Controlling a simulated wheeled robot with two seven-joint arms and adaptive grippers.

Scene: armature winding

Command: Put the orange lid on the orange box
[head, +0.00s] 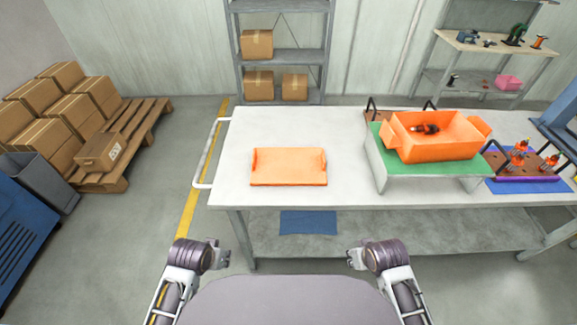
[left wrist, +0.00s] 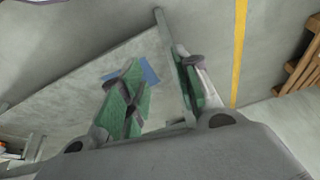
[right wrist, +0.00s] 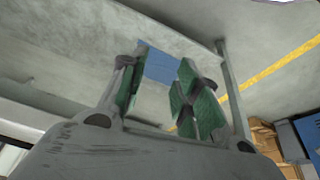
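The orange lid (head: 289,167) lies flat on the white table, left of its middle, with raised flaps at its two ends. The orange box (head: 438,149) stands open on a green-topped white stand (head: 432,177) at the table's right. A dark armature-like part (head: 425,129) shows inside the box. My left gripper (head: 217,256) is in front of the table at lower left, apart from everything. Its green-padded fingers (left wrist: 160,92) are spread and empty. My right gripper (head: 357,258) is in front of the table, right of centre. Its fingers (right wrist: 160,92) are also spread and empty.
The white table (head: 230,140) has free room around the lid. Orange-and-dark parts (head: 520,153) stand on a board right of the box. A white rail (head: 207,155) edges the table's left end. A blue sheet (head: 308,222) lies on the lower shelf.

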